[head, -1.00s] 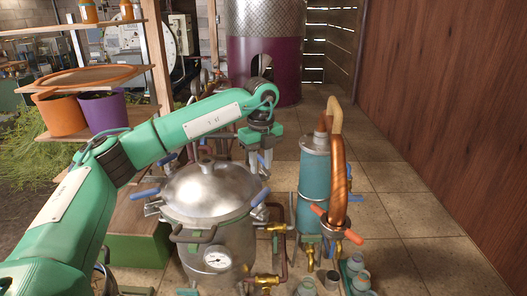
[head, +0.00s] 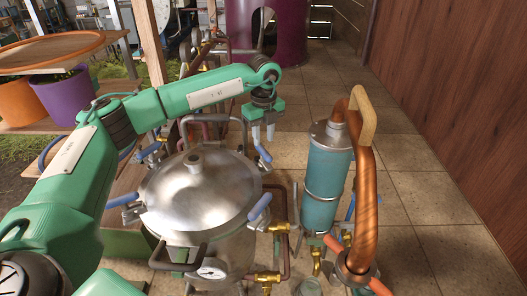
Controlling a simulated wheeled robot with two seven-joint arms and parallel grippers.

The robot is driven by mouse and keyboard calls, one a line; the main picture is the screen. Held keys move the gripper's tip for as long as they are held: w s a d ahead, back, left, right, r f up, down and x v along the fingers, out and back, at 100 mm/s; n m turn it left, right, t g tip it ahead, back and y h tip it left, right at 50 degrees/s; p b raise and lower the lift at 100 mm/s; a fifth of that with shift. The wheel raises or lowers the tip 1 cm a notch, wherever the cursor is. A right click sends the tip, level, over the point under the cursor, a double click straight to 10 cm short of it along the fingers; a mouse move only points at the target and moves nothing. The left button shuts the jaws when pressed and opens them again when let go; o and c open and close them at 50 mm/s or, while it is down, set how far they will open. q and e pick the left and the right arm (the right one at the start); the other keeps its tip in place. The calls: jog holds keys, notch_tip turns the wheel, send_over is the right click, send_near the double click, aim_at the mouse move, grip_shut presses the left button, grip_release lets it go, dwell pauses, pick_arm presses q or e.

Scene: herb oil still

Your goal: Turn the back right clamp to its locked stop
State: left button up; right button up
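The steel still pot (head: 205,245) stands upright with its domed lid (head: 175,198) on. Blue-handled clamps sit around the rim. The back right clamp (head: 263,153) has its blue handle slanting down to the right at the rim. The front right clamp (head: 260,207) slants up to the right. The left clamp (head: 124,199) points outward, and the back left clamp (head: 148,150) is partly behind my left arm. My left gripper (head: 264,133) points down just above the back right clamp's handle. Its two fingers show a narrow gap with nothing visible between them. My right gripper is out of view.
A teal condenser cylinder (head: 328,178) with a thick copper pipe (head: 366,215) stands right of the pot. Copper piping with brass valves (head: 268,278) runs between them. A wooden shelf (head: 65,55) with pots is at left.

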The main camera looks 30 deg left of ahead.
aim_at(263, 150)
pick_arm(q)
notch_tip(263, 150, down, 7)
jog(key=p, duration=0.2)
jog(key=shift+w+a+f+p, duration=0.1)
jog(key=shift+f+p, duration=0.05)
jog(key=shift+p, duration=0.15)
jog(key=shift+f, duration=0.55)
grip_shut()
